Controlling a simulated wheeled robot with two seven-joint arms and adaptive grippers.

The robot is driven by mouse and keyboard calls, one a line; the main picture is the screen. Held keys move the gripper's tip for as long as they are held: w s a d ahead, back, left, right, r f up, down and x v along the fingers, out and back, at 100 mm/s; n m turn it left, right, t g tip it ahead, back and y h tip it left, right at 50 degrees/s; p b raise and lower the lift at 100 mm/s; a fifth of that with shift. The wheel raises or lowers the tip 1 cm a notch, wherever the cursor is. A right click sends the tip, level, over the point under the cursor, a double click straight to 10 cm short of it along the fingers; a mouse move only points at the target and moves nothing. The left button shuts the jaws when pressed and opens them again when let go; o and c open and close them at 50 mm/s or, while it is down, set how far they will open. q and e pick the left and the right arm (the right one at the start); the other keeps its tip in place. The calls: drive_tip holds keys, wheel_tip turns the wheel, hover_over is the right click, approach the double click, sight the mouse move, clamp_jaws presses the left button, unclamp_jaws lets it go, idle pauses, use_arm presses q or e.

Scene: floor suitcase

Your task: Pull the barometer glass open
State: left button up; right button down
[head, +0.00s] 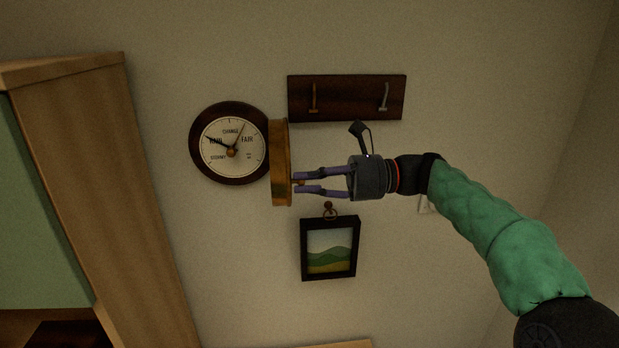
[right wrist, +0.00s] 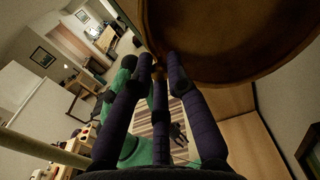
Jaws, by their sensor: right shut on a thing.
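The barometer (head: 229,143) is a round dark-wood case with a pale dial on the wall, its face uncovered. Its brass-rimmed glass (head: 281,162) stands swung out from the right side of the case, seen nearly edge-on. My right gripper (head: 298,184) comes from the right and is shut on a small knob on the glass's rim. In the right wrist view the glass (right wrist: 235,45) is a large brown round at the top, with my right gripper's fingertips (right wrist: 159,68) at its lower left edge. The knob is mostly hidden between the fingers.
A dark board with two hooks (head: 347,98) hangs above my right gripper. A small framed landscape picture (head: 329,248) hangs just below it. A tall wooden cabinet (head: 100,170) stands at the left. The wall right of the hook board is bare.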

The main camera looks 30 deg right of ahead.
drive_tip(key=shift+r, duration=0.35)
drive_tip(key=c, duration=1.2)
unclamp_jaws()
drive_tip(key=shift+c, duration=0.2)
drive_tip(key=shift+a+f, duration=0.1)
drive_tip(key=shift+a, duration=0.1)
drive_tip(key=shift+d+f, duration=0.1)
drive_tip(key=v, duration=1.2)
